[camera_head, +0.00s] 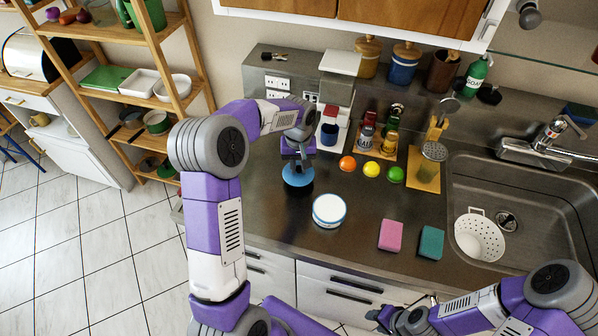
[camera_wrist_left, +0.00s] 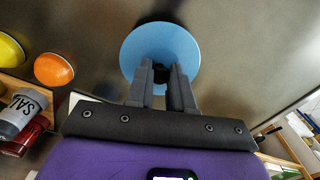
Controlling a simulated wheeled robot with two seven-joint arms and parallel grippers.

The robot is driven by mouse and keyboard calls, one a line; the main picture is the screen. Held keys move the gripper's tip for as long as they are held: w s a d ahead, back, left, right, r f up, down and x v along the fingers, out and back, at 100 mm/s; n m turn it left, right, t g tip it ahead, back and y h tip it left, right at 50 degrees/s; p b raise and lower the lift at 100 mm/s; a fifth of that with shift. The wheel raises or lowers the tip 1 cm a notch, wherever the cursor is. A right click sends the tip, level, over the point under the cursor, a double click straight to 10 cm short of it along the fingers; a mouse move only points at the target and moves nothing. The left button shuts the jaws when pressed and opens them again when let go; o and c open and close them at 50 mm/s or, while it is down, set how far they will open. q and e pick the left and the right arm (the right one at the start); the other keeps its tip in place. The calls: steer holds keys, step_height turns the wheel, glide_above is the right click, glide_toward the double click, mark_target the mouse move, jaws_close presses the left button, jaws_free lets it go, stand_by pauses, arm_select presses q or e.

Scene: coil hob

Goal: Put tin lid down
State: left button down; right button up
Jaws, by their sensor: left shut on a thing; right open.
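The blue round tin lid (camera_head: 298,178) is over the steel counter, left of the white tin. My left gripper (camera_head: 297,165) points down and is shut on the lid's dark knob. In the left wrist view the lid (camera_wrist_left: 185,45) lies flat beyond the fingertips (camera_wrist_left: 167,88). I cannot tell whether the lid touches the counter. The white tin (camera_head: 329,211) with a blue rim stands to the lid's lower right, apart from it. My right gripper (camera_head: 388,318) is open at the bottom, in front of the counter, clear of these things.
A pink sponge (camera_head: 391,235) and a teal sponge (camera_head: 431,242) lie before the sink (camera_head: 540,205). A coffee machine (camera_head: 338,90) stands behind. Bare counter (camera_head: 262,205) lies left of the tin.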

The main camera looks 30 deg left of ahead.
mark_target(299, 167)
arm_select(q)
steer(key=shift+f, duration=1.5)
steer(key=shift+w, duration=0.1)
steer(key=shift+f, duration=0.2)
steer(key=c, duration=1)
jaws_free()
steer(key=shift+r, duration=0.1)
steer(key=shift+r, duration=0.3)
step_height(299, 167, up, 12)
steer(key=p, duration=0.1)
steer(key=shift+f, duration=0.2)
